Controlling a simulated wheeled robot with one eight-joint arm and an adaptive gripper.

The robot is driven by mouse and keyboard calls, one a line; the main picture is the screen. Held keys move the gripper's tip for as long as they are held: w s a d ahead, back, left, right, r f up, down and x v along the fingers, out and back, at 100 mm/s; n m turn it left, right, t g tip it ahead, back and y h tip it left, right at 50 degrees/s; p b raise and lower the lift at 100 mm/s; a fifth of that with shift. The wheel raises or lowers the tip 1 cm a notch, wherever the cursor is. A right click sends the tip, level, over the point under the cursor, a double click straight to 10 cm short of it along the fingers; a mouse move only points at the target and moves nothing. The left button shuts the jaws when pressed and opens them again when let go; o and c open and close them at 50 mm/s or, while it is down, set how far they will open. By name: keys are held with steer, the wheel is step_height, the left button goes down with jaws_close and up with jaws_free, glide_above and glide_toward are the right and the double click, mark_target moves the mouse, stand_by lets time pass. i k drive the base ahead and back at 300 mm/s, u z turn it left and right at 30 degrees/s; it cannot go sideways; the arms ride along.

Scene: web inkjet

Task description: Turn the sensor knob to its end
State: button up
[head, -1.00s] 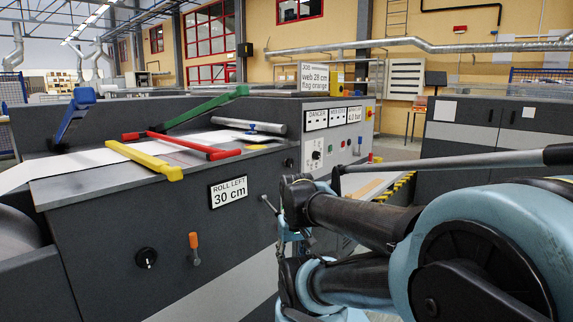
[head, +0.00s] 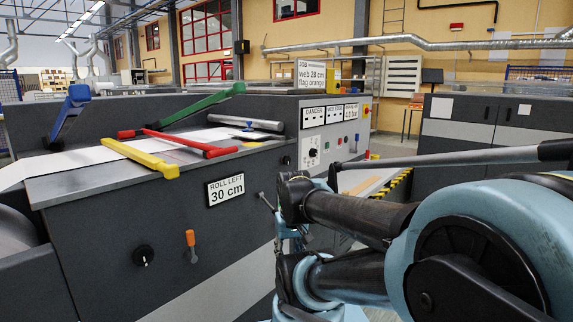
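A black round knob (head: 143,256) with a white pointer mark sits low on the dark grey front of the machine, left of an orange-handled lever (head: 191,245). A smaller knob (head: 312,152) sits on a white dial plate on the machine's right-hand panel. A small dark knob (head: 286,161) is just left of that panel. I cannot read which of these is the sensor knob. My folded arm fills the lower right, in front of the machine's right end. I can make out no gripper fingers; nothing of mine visibly touches the three knobs.
A sign reading "ROLL LEFT 30 cm" (head: 226,190) is on the machine front. Blue (head: 71,111), green (head: 205,108), red (head: 190,144) and yellow (head: 140,157) bars stand or lie on its top. Grey cabinets (head: 490,140) stand at the right.

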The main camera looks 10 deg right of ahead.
mark_target(286, 159)
steer(key=u, duration=0.35)
steer(key=k, duration=1.65)
steer(key=z, duration=0.35)
steer(key=i, duration=1)
